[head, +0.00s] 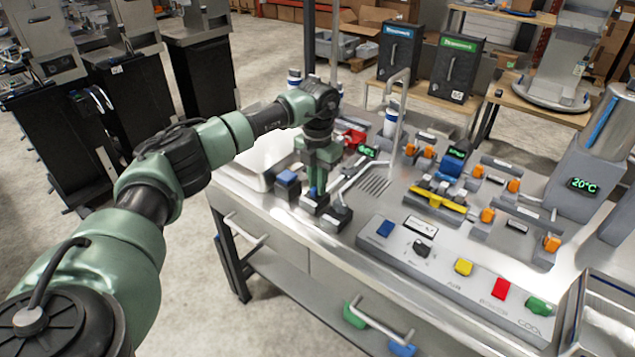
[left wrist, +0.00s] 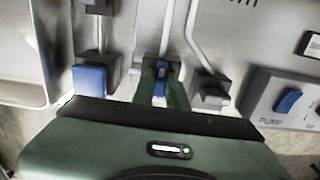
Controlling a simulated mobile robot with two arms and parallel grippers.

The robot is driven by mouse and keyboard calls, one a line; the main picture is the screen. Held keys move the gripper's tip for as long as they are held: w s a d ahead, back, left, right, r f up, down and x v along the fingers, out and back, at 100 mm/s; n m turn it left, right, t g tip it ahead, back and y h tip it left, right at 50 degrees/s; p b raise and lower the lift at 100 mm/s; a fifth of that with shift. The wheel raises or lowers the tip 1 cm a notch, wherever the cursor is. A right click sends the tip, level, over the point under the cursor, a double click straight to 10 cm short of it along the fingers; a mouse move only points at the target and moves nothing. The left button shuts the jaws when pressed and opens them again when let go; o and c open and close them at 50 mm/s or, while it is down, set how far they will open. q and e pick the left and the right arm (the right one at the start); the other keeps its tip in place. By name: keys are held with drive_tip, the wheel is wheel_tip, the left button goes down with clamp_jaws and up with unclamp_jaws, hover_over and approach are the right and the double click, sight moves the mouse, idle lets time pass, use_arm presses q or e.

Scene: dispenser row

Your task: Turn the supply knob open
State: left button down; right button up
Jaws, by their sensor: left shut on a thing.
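My left gripper (head: 317,188) reaches down to the front left edge of the steel bench. It is shut on a small blue knob, which shows between the fingers in the left wrist view (left wrist: 161,70). The knob sits on a dark block with a pipe running back from it. I cannot read a label on it, and the gripper body hides part of its base. Another blue knob (head: 287,178) stands just left of the gripper, and a dark block (head: 336,217) with a bent pipe stands just right. My right gripper is in neither view.
A sloped panel (head: 440,275) with blue, yellow, red and green buttons and a black dial lies to the right. Orange-ended fittings and a yellow bar (head: 438,200) crowd the bench behind it. A metal tray (head: 265,150) lies at the left.

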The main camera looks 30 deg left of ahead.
use_arm(q)
drive_tip(key=shift+w+r, duration=0.1)
drive_tip(key=shift+r, duration=0.05)
idle(0.3)
drive_tip(key=c, duration=1.4)
unclamp_jaws()
drive_tip(key=shift+c, duration=0.2)
wheel_tip(320, 180, up, 8)
drive_tip(key=shift+f+b, duration=0.15)
drive_tip(key=shift+b, duration=0.7)
drive_tip(key=shift+f, duration=0.1)
